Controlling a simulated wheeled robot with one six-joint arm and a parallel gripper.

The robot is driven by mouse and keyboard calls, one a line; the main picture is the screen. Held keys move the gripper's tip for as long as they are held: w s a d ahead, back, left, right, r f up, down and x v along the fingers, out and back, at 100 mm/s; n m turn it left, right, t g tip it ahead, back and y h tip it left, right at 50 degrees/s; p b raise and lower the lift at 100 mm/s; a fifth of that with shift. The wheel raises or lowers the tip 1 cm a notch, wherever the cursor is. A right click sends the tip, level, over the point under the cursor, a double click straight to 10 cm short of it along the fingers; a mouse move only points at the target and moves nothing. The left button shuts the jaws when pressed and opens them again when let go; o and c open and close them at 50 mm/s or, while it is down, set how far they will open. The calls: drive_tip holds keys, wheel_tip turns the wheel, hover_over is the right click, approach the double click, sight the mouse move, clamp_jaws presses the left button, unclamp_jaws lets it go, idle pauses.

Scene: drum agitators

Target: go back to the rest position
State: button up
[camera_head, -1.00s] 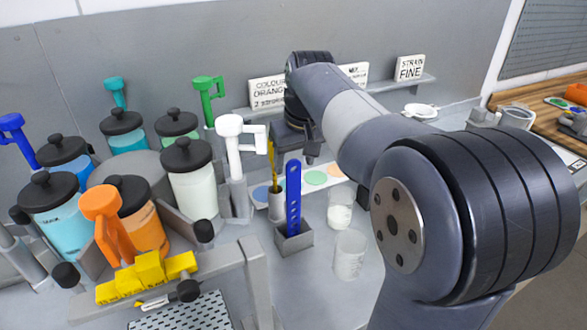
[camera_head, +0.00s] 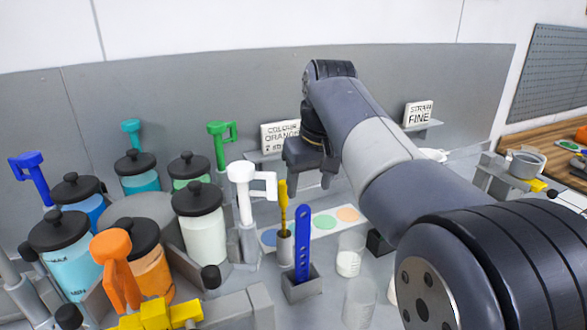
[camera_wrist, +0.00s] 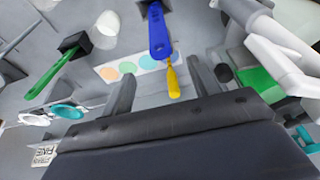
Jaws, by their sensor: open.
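My gripper (camera_head: 312,180) hangs in the air above the far side of the bench, pointing down, behind the yellow-handled tool (camera_head: 284,205) and the blue stick (camera_head: 302,215). In the wrist view my gripper (camera_wrist: 158,92) has its two fingers wide apart, with nothing held between them. The yellow tool (camera_wrist: 173,82) and the blue stick (camera_wrist: 158,32) show beyond the fingers there. My arm reaches from the right foreground and hides part of the back wall and shelf.
Left of my gripper stand several lidded jars, among them a white one (camera_head: 200,225), with a white crank handle (camera_head: 250,185) and an orange one (camera_head: 115,265). A sign reading STRAIN FINE (camera_head: 418,113) is on the back shelf.

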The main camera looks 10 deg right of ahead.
sight(303, 206)
drive_tip(key=x, duration=1)
drive_tip(key=shift+f, duration=0.15)
drive_tip(key=shift+w+r+p, duration=0.1)
drive_tip(key=shift+r+p, duration=0.25)
drive_tip(key=shift+p, duration=0.25)
drive_tip(key=shift+r+p, duration=0.85)
drive_tip(key=shift+r, duration=0.65)
drive_tip(key=shift+f, duration=0.15)
